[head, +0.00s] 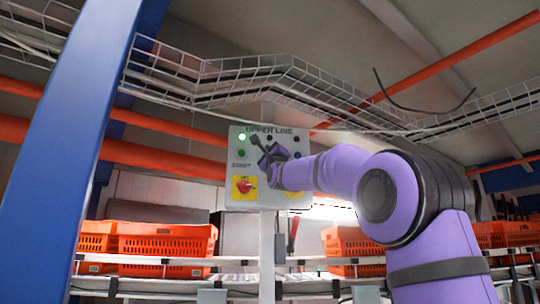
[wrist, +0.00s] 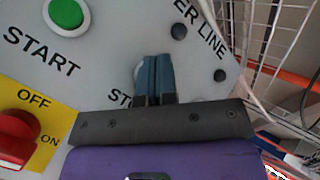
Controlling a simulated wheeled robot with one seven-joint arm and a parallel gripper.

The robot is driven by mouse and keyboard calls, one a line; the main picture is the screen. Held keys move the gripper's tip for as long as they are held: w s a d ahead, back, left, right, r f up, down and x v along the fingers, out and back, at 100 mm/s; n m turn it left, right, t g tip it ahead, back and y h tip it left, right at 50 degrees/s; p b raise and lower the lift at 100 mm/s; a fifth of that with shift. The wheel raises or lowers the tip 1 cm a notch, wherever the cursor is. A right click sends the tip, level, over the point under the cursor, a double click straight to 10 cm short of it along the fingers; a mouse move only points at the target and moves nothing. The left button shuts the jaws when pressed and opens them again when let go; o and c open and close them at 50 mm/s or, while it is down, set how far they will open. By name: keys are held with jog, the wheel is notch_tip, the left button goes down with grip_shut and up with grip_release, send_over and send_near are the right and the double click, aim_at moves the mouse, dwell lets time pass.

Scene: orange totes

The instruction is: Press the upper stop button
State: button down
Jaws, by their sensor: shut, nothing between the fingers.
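The control panel (head: 237,174) is a pale board headed UPPER LINE on a post. In the wrist view, a green button (wrist: 68,14) sits above the word START. To its right, a label beginning "STO" (wrist: 120,99) is partly covered by my gripper. A pale round rim (wrist: 138,71) shows just left of the fingers; the rest of that button is hidden behind them. My gripper (wrist: 155,62) is shut and empty, its blue fingertips together in front of this spot. I cannot tell whether they touch. The head view shows my gripper (head: 257,141) against the panel face.
A red rotary switch (head: 244,186) on a yellow OFF/ON plate is at the panel's lower left. A blue post (head: 82,130) stands left. Orange totes (head: 165,240) sit on shelves behind, with wire cable trays (head: 290,85) above.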

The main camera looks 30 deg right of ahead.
jog(key=shift+w+d, duration=0.25)
jog(key=shift+w, duration=0.15)
dwell(0.8)
jog(key=shift+s, duration=0.1)
jog(key=shift+s+a, duration=0.4)
jog(key=shift+s, duration=0.25)
jog(key=s+a, duration=0.1)
jog(key=s, duration=0.1)
jog(key=s+a, duration=0.1)
jog(key=s, duration=0.1)
jog(key=shift+s+a, duration=0.2)
dwell(0.5)
dwell(0.8)
